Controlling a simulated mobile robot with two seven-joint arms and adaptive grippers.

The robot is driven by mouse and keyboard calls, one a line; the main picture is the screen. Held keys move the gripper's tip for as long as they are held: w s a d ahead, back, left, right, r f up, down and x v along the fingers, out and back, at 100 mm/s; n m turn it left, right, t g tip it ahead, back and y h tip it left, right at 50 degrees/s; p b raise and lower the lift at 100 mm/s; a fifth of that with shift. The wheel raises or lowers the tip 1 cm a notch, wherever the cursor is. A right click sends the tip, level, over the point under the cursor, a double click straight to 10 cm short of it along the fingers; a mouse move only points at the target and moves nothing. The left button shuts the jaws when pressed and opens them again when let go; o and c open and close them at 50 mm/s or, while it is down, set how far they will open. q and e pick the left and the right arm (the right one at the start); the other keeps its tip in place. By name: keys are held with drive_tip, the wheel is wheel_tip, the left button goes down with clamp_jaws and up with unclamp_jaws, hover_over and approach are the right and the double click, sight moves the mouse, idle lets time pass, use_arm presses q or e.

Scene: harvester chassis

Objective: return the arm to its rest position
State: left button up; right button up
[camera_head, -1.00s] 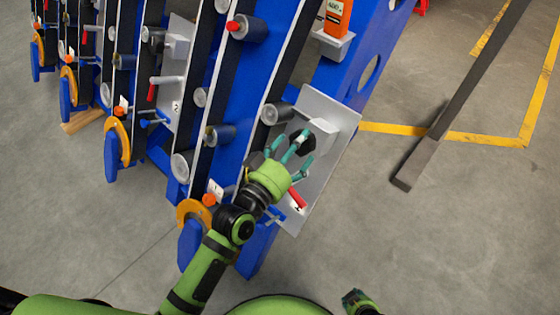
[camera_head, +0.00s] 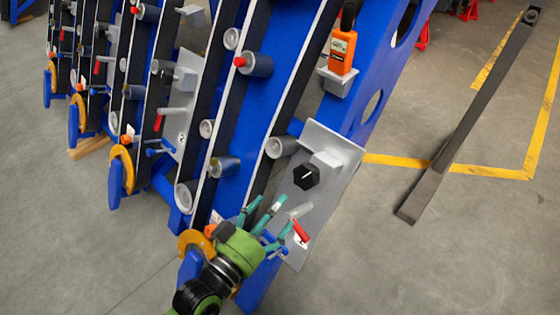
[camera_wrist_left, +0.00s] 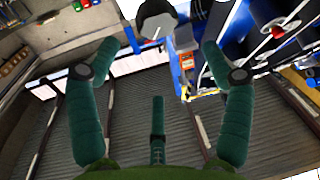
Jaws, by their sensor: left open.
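My left gripper (camera_head: 270,224) is green with teal fingers. It is open and empty, in front of the lower part of a grey panel (camera_head: 327,216) on the blue chassis. Its fingers are spread beside a red-handled lever (camera_head: 300,231); I cannot tell whether they touch it. A black knob (camera_head: 306,176) sits on the panel above the fingers. In the left wrist view, the spread fingers (camera_wrist_left: 158,95) hold nothing, and the knob (camera_wrist_left: 156,18) shows at the top edge. My right gripper is not in view.
The blue chassis (camera_head: 268,100) with rollers and belts fills the left and middle. An orange device (camera_head: 342,52) sits on a bracket near the top. A dark metal beam (camera_head: 465,130) and yellow floor lines (camera_head: 490,170) lie at right. The grey floor (camera_head: 430,265) at lower right is clear.

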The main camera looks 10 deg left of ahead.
use_arm(q)
drive_tip(key=shift+f, duration=0.1)
